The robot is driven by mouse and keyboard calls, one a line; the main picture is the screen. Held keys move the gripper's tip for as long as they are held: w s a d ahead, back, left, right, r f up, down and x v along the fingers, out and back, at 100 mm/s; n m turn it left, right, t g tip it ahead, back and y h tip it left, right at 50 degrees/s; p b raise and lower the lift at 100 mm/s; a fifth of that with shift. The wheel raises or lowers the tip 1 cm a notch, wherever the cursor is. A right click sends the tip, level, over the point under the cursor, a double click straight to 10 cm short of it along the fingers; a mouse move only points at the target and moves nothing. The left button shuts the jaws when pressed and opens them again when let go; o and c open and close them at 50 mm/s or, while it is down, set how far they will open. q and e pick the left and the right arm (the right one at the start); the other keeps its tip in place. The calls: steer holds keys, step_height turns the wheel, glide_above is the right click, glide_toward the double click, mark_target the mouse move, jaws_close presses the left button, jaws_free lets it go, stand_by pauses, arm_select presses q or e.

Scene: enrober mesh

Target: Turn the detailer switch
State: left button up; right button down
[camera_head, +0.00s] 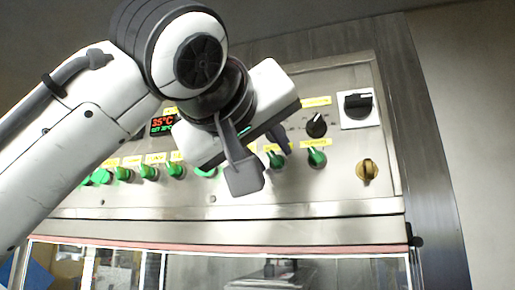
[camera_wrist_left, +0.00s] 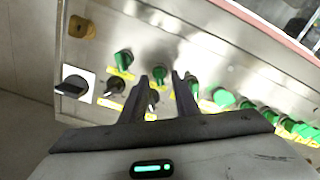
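A row of green switches with yellow labels runs along the steel control panel (camera_head: 340,190); the label text is too small to read, so I cannot tell which is the detailer switch. My left gripper (camera_head: 262,162) is open in front of the panel's right half. One green switch (camera_head: 275,159) shows beside its fingers. In the left wrist view, my left gripper (camera_wrist_left: 160,80) has its fingers apart, and a green switch (camera_wrist_left: 159,74) appears between the tips. I cannot tell whether they touch it. Another green switch (camera_head: 317,158) is to the right. My right gripper is not in view.
A black knob (camera_head: 317,125), a large black rotary switch (camera_head: 357,105) on a white plate and a brass-coloured knob (camera_head: 367,170) are at the panel's right. A red display (camera_head: 162,122) is partly behind my arm. Glass windows lie below the panel.

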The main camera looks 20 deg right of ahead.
arm_select(q)
steer(key=shift+w+d, duration=0.15)
steer(key=shift+w, duration=0.1)
jaws_close()
